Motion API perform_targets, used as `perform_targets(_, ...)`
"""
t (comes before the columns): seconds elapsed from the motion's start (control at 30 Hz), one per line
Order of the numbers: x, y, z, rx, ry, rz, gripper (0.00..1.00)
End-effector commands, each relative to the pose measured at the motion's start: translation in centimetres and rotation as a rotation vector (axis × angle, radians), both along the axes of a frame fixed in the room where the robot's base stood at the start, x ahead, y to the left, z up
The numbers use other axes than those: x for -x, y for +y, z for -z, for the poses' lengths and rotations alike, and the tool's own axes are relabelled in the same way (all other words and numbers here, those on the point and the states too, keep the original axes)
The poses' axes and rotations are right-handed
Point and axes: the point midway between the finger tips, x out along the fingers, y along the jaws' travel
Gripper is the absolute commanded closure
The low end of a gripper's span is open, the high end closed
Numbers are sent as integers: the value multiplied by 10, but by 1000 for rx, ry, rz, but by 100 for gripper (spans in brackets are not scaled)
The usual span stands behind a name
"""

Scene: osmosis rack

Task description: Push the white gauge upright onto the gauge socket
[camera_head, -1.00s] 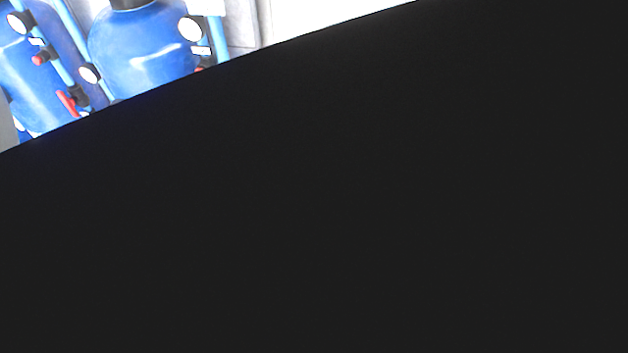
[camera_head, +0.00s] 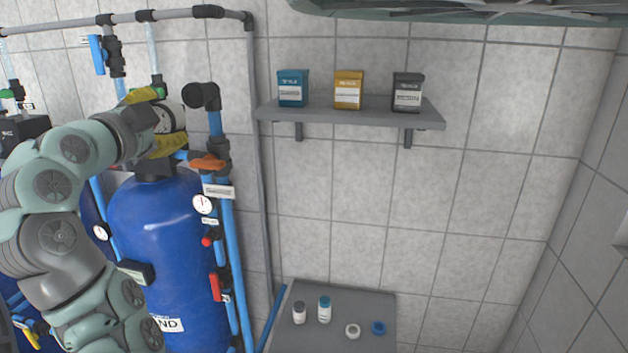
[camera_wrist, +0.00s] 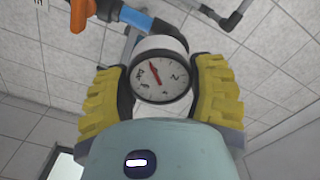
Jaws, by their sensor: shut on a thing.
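My gripper (camera_head: 160,120) is at the upper left in the head view, above the blue tank (camera_head: 160,225) and just left of the black pipe elbow (camera_head: 205,95). In the wrist view its yellow fingers (camera_wrist: 160,92) are shut on the white gauge (camera_wrist: 160,48), one on each side. The gauge's round dial, with a red needle, faces the wrist camera. In the head view the white gauge (camera_head: 173,116) shows only in part between the fingers. I cannot make out the gauge socket or whether the gauge touches it.
Blue pipes with an orange-handled valve (camera_head: 208,163) stand right of the tank. A wall shelf (camera_head: 345,114) holds three boxes. A low grey table (camera_head: 350,308) carries small bottles and rings. In the wrist view, a blue pipe with an orange handle (camera_wrist: 78,14) is close at upper left.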

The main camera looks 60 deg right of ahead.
Motion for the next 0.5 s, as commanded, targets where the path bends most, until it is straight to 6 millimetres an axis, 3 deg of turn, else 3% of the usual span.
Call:
perform_targets(0.03, 4, 4, -12, 15, -10, 3, 72)
perform_targets(0.13, 9, 8, -22, 20, -11, 10, 72)
perform_targets(0.5, 4, -12, -26, 19, -3, 20, 72)
